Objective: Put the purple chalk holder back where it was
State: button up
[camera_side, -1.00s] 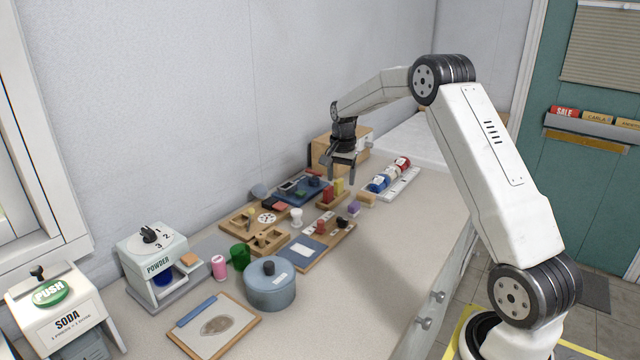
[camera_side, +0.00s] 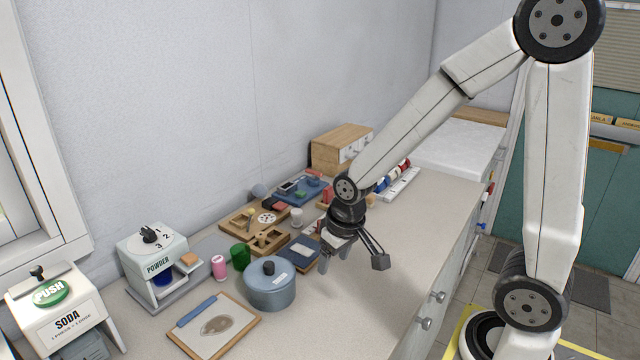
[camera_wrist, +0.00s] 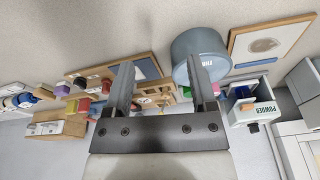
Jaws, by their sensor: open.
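A small purple piece (camera_wrist: 80,83) shows at the left in the wrist view, beside a tan block. I cannot tell for sure whether it is the chalk holder. In the side view my gripper and forearm hide that part of the counter. My gripper (camera_side: 352,264) is open and empty, pointing down above the counter, right of the blue-grey pot. In the wrist view my gripper (camera_wrist: 160,66) has its two fingers spread wide with nothing held between them.
The blue-grey pot (camera_side: 270,289) stands near the clipboard (camera_side: 214,326). Wooden trays (camera_side: 266,241) and a blue board (camera_side: 305,253) lie behind. Small red and blue pieces (camera_side: 482,226) show along the counter's right side. The front counter is clear.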

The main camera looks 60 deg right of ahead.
jog(key=shift+n, duration=0.9)
jog(key=shift+s+a+f, duration=0.15)
jog(key=shift+s+a, duration=0.2)
jog(key=shift+s, duration=0.35)
jog(key=shift+s+a+f, duration=0.2)
jog(key=shift+s+a, duration=0.15)
jog(key=shift+s, duration=0.3)
jog(key=shift+s+a+f, duration=0.15)
jog(key=shift+s+a, duration=0.2)
jog(key=shift+s, duration=0.35)
